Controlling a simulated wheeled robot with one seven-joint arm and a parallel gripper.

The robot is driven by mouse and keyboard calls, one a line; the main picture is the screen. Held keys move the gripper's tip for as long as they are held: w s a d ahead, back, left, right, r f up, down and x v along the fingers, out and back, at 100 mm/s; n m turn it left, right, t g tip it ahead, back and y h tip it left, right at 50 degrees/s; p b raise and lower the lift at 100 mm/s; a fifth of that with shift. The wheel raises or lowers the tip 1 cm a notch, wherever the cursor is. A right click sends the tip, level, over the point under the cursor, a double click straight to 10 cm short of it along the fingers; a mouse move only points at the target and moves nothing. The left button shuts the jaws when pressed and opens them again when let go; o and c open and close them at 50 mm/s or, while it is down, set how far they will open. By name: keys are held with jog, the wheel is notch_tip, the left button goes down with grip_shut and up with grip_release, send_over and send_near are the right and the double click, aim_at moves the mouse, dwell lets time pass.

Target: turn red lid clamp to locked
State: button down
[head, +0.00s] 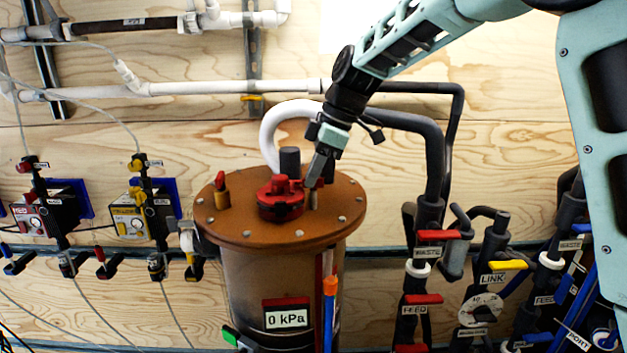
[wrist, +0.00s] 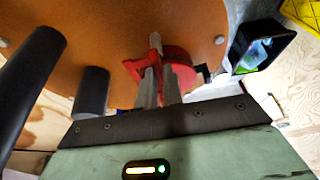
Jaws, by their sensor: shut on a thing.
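The red lid clamp (head: 278,203) sits on top of the brown round lid (head: 240,228) of a tank. My gripper (head: 316,186) reaches down from the upper right to the clamp's right side. In the wrist view, both fingers of my gripper (wrist: 159,88) are close together at the red clamp (wrist: 181,72), shut on part of it. A thin pale post (wrist: 155,41) stands just beyond the fingertips. The fingers hide part of the clamp, and I cannot read any locked mark.
A dark stub (head: 290,161) and a small red-topped brass fitting (head: 221,190) stand on the lid. A white hose (head: 272,128) and dark pipe (head: 428,135) curve behind. Valves with red handles (head: 437,236) crowd the right. The tank's label (head: 287,318) reads 0 kPa.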

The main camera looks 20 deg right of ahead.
jog(key=shift+r+n, duration=0.1)
jog(key=shift+n, duration=0.3)
jog(key=c, duration=1.5)
grip_release()
jog(key=shift+c, duration=0.2)
jog(key=b+v, duration=0.2)
jog(key=v, duration=1.5)
jog(key=shift+w+d, duration=0.15)
jog(key=shift+d, duration=0.05)
jog(key=shift+r, duration=0.1)
